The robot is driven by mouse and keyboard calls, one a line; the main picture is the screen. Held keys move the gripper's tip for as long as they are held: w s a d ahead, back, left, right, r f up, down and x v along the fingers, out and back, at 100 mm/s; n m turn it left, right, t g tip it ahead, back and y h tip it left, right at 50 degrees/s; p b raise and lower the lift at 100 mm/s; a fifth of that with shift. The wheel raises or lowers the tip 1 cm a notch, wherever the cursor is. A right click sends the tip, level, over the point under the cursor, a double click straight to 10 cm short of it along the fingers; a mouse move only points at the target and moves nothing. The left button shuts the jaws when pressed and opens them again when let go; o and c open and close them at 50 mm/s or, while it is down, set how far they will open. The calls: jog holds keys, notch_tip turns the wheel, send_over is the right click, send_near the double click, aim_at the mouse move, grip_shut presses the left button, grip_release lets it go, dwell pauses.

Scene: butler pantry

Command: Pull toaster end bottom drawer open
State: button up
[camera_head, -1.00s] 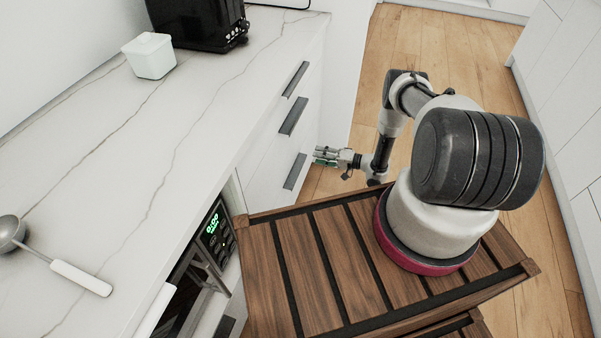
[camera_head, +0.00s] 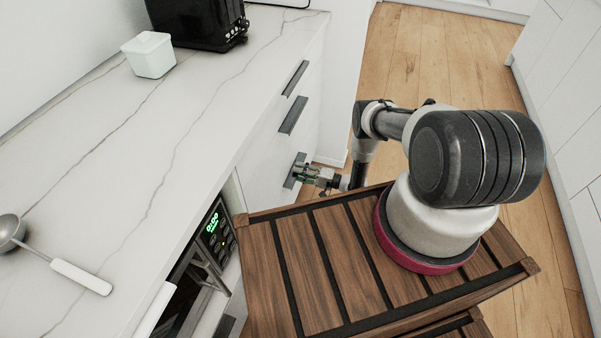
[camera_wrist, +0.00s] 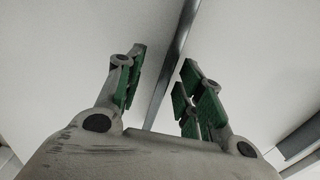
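The black toaster (camera_head: 195,20) stands on the counter at the top left. Below the counter edge, the white drawer fronts carry dark bar handles. The bottom drawer's handle (camera_head: 291,171) is the lowest of three in the head view, and the drawer looks closed. My gripper (camera_head: 302,172) is right at this handle. In the wrist view, my gripper's green-padded fingers (camera_wrist: 158,88) are spread apart. A handle bar (camera_wrist: 172,62) runs through the gap between them against the pale front. I cannot tell whether the fingers touch it.
The middle handle (camera_head: 293,115) and top handle (camera_head: 295,78) are above. An oven with a green display (camera_head: 213,222) is nearer. A white container (camera_head: 149,56) and a ladle (camera_head: 68,274) lie on the counter. The wooden floor (camera_head: 440,60) beyond is clear.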

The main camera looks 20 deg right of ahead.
grip_shut()
